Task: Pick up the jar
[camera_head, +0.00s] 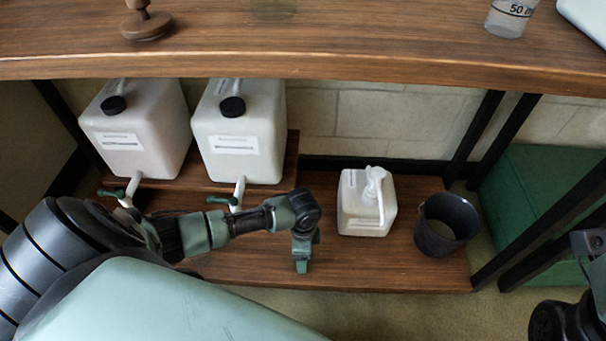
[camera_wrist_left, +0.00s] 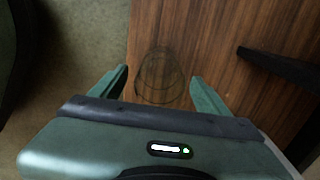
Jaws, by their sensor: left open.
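A clear, see-through jar (camera_wrist_left: 158,88) shows faintly in the left wrist view, over the wooden shelf board near its edge. My left gripper (camera_wrist_left: 159,73) is open, with one finger on each side of the jar in that view. I cannot tell whether the fingers touch it. In the head view my left gripper (camera_head: 302,266) points down over the front part of the lower shelf. I cannot make out the jar there. Part of my right arm shows at the lower right of the head view, its gripper out of frame.
Two large white canisters with taps, left (camera_head: 136,130) and right (camera_head: 240,133), stand behind my left arm. A white pump bottle (camera_head: 357,212) and a dark bucket (camera_head: 446,226) stand to the right. Dark posts (camera_head: 490,125) flank the right end.

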